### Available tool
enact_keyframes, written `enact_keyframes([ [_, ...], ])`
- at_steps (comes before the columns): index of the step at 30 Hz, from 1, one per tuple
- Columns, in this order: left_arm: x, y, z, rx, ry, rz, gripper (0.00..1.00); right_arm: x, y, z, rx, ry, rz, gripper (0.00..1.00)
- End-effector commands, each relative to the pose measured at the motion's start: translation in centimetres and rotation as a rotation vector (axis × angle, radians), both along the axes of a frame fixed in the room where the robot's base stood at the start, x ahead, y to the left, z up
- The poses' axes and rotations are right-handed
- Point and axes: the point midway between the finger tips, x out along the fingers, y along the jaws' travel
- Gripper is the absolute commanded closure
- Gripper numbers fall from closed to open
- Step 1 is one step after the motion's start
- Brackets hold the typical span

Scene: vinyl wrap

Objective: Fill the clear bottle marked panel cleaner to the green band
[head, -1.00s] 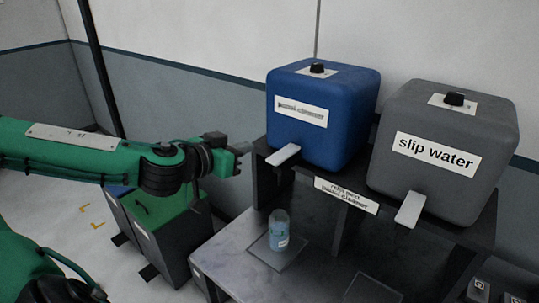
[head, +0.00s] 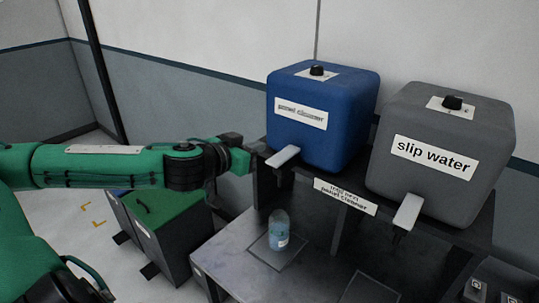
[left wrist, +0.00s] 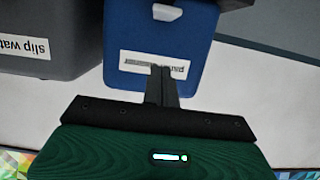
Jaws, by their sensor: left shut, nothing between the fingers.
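A small clear bottle (head: 279,230) stands upright on a square pad on the bench. Its lower part looks bluish, with a pale label; I cannot make out a green band. Above and behind it, a blue tank (head: 315,140) labelled panel cleaner sits on a dark shelf, with a white lever (head: 283,156) at its front. My left gripper (head: 258,150) is shut and empty, just left of that lever. In the left wrist view its closed fingers (left wrist: 161,76) overlap the blue tank's label, and the white lever (left wrist: 167,12) shows beyond. My right gripper is not in view.
A grey tank (head: 445,140) labelled slip water, with its own white lever (head: 407,211), stands to the right. A sign (head: 345,197) hangs on the shelf (head: 460,235) front. A green-topped bin (head: 160,220) stands below my left arm.

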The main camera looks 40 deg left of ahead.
Motion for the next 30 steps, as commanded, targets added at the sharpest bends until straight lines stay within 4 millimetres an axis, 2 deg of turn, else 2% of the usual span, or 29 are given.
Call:
enact_keyframes([
  [8, 0.9, 0.0, -0.2, -0.007, 0.005, 0.002, 1.0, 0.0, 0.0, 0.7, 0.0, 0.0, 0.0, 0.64],
  [14, 2.2, 0.2, -0.2, -0.008, 0.002, 0.007, 1.0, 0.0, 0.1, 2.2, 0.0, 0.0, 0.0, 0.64],
  [19, 3.5, -0.2, -0.5, -0.006, 0.002, 0.0, 1.0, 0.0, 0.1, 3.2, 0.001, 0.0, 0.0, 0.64],
  [25, 5.9, -0.4, -1.1, -0.005, 0.002, 0.001, 1.0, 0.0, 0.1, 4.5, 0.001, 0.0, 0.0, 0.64],
  [27, 5.7, -0.3, -2.8, -0.002, 0.01, 0.003, 1.0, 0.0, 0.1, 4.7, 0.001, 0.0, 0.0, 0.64],
  [30, 5.7, -0.3, -4.0, -0.002, 0.009, 0.003, 1.0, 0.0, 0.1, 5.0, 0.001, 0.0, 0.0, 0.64],
])
